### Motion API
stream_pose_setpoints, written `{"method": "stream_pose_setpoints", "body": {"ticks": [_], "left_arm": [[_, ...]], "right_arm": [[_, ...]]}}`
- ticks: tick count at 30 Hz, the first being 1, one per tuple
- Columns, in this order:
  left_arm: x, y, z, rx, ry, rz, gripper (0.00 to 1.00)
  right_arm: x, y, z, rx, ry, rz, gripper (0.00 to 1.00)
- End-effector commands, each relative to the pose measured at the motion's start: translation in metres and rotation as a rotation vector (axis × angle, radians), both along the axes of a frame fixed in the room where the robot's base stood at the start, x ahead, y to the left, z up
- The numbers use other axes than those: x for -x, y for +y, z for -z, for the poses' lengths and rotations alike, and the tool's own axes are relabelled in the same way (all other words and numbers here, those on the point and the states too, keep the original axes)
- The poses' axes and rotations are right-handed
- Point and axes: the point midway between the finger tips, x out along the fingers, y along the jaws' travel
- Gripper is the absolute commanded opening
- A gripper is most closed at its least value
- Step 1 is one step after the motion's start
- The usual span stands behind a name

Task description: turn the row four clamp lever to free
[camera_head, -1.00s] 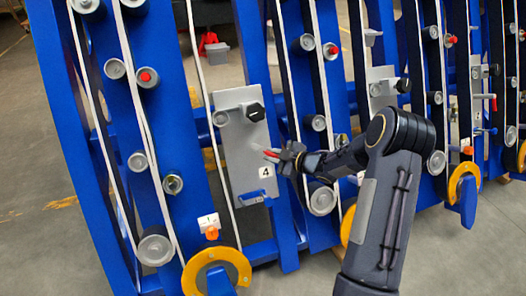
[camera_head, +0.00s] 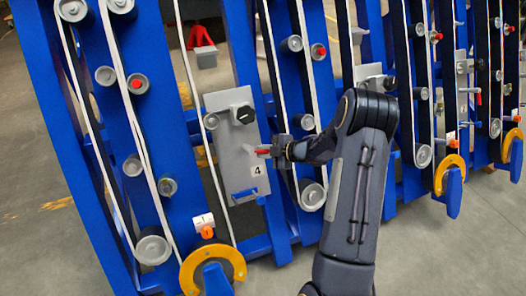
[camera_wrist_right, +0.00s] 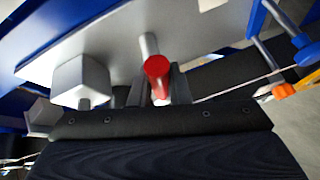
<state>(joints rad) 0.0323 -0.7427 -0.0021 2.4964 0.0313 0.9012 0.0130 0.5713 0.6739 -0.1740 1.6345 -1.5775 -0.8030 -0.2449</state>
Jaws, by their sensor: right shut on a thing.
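The row four clamp lever has a red handle (camera_head: 263,151) on the grey plate marked 4 (camera_head: 238,168) in the head view, just above the label. It points sideways toward my right gripper (camera_head: 277,149), which is shut on it. In the right wrist view the red lever end (camera_wrist_right: 157,68) faces the camera between the fingers of my right gripper (camera_wrist_right: 157,86). A grey shaft runs from it to the plate. The fingers partly hide the handle in the head view. My left gripper is not in view.
A blue bracket (camera_head: 244,196) is below the label. Blue uprights with rollers and white belts flank the plate. A yellow ring (camera_head: 213,262) is at lower left. Grey floor lies open at far left.

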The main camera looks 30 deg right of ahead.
Motion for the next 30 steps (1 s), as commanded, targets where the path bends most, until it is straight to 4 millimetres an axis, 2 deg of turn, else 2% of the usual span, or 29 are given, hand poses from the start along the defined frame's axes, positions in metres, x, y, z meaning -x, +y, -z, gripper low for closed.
{"method": "stream_pose_setpoints", "body": {"ticks": [4,5,9,20,30], "left_arm": [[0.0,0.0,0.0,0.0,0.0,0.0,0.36],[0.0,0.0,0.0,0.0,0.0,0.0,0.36],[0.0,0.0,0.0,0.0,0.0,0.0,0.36],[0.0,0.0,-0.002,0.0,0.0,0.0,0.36],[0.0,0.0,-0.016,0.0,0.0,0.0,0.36]], "right_arm": [[0.0,0.0,0.0,0.0,0.0,0.0,0.0],[0.0,0.0,0.0,-0.001,0.0,-0.001,0.2],[0.0,0.0,0.0,-0.001,0.0,-0.001,0.38],[0.005,-0.002,-0.004,-0.001,0.0,0.001,0.38],[0.05,-0.021,-0.029,0.0,0.0,0.002,0.38]]}}
